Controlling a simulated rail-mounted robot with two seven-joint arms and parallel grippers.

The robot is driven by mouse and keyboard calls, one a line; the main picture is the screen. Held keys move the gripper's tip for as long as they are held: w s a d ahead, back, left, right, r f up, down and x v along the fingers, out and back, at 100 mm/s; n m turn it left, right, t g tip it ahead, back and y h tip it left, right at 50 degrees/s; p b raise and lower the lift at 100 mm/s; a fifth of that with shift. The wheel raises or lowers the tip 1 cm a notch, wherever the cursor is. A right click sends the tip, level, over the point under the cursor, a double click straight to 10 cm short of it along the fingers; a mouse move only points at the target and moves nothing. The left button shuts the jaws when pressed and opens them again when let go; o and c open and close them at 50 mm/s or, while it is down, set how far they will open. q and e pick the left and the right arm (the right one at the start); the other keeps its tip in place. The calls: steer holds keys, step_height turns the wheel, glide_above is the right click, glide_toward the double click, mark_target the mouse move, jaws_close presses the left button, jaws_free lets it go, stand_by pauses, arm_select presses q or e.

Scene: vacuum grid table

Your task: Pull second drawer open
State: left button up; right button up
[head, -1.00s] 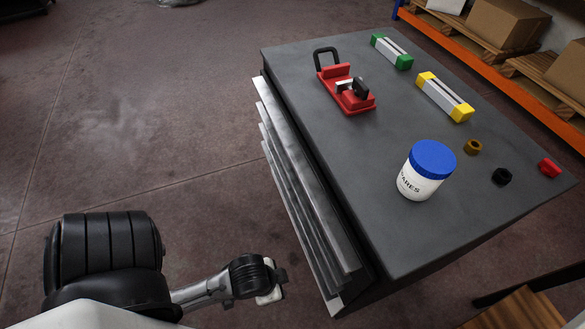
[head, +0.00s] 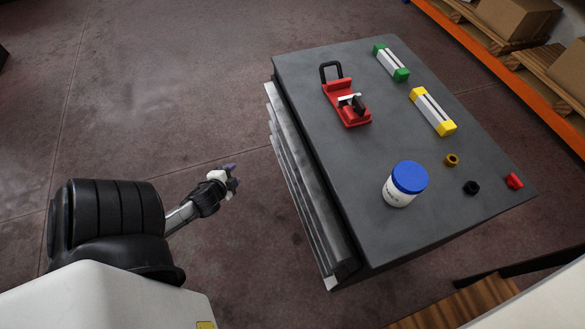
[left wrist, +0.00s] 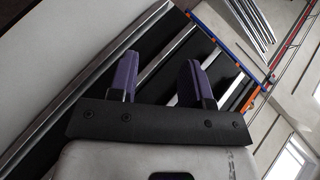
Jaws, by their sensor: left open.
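A dark grey cabinet (head: 300,60) stands right of centre in the head view. Its drawer side faces left, with several long silver drawer edges (head: 303,190) stacked below the top. The drawers look shut, and which one is the second is hard to tell from above. My left gripper (head: 234,176) is open and empty, left of the drawer edges and apart from them. In the left wrist view its purple fingers (left wrist: 156,75) stand spread, with black drawer fronts (left wrist: 185,47) and diagonal silver strips (left wrist: 155,68) beyond them. My right gripper is not in view.
On the cabinet top are a red vise (head: 347,104), a green-ended block (head: 391,63), a yellow-ended block (head: 433,111), a blue-lidded jar (head: 405,184) and several small parts. A shelf with boxes (head: 518,18) stands at the upper right. The floor left of the cabinet is clear.

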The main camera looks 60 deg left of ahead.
arm_select(q)
steer(key=w+d+r+m+t+h, duration=0.2)
steer(key=w+m+t+h, duration=0.1)
steer(key=m+t, duration=0.3)
steer(key=m+t+h, duration=0.3)
steer(key=m+h, duration=0.5)
glide_toward(294, 171)
steer(key=shift+y, duration=0.3)
steer(key=shift+w+d+f+b, duration=0.25)
steer(key=shift+w+b, duration=0.45)
steer(key=shift+w, duration=1)
steer(key=shift+w+d+f+b, duration=0.25)
steer(key=shift+w+b, duration=0.4)
steer(key=shift+w, duration=1)
steer(key=shift+w+d+f+b, duration=0.1)
steer(key=shift+w+d+b, duration=0.4)
steer(key=shift+w, duration=1.2)
steer(key=shift+a, duration=0.2)
jaws_close()
